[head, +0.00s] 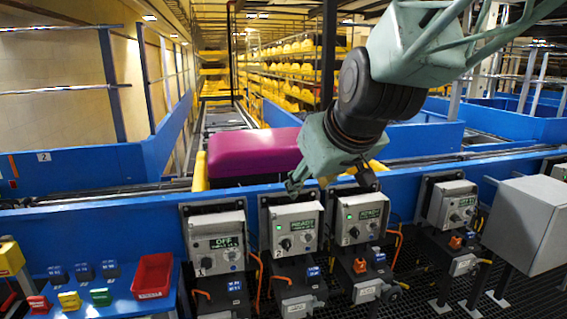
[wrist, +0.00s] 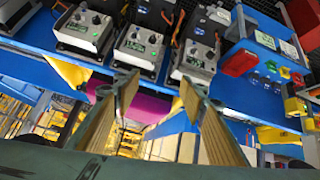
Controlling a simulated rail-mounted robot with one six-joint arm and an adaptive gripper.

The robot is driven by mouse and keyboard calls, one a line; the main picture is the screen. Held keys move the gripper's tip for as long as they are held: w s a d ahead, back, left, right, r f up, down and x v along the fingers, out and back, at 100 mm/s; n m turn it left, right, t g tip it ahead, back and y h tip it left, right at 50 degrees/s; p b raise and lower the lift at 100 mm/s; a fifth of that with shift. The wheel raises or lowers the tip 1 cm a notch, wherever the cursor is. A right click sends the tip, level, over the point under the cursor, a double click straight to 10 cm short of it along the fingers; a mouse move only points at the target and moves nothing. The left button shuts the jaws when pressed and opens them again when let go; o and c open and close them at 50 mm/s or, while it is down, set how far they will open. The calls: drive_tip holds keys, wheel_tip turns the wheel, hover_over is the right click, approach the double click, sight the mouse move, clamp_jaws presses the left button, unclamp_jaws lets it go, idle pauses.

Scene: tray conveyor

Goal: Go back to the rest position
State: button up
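My gripper (head: 330,182) hangs in front of the conveyor, over the upper edge of the control boxes numbered 2 and 3. In the wrist view its two fingers (wrist: 157,90) stand well apart with nothing between them, so it is open and empty. A magenta tray (head: 255,150) lies on the conveyor between yellow side pieces, just left of and behind the gripper. Part of the magenta tray (wrist: 150,106) also shows beyond the fingers in the wrist view. My arm comes down from the upper right of the head view.
Grey control boxes stand along the blue rail: box 1 (head: 217,243) reads OFF, box 2 (head: 295,226) and box 3 (head: 360,217) read READY. A large grey cabinet (head: 530,225) is at right. A red bin (head: 152,275) sits on a blue table at left.

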drive_tip(key=s+d+f+m+g, duration=0.1)
drive_tip(key=s+d, duration=0.4)
drive_tip(key=s, duration=0.7)
drive_tip(key=s+d+f+m+g+h, duration=0.1)
drive_tip(key=s+d, duration=0.4)
drive_tip(key=s, duration=0.7)
drive_tip(key=s+d+f+m+g+h+b, duration=0.1)
drive_tip(key=s+d, duration=0.4)
drive_tip(key=s, duration=0.7)
wheel_tip(320, 180, down, 2)
drive_tip(key=m+g, duration=0.1)
drive_tip(key=m, duration=0.1)
drive_tip(key=shift+s+d+m+g, duration=0.2)
drive_tip(key=shift+d+m+g, duration=0.1)
drive_tip(key=shift+d, duration=0.1)
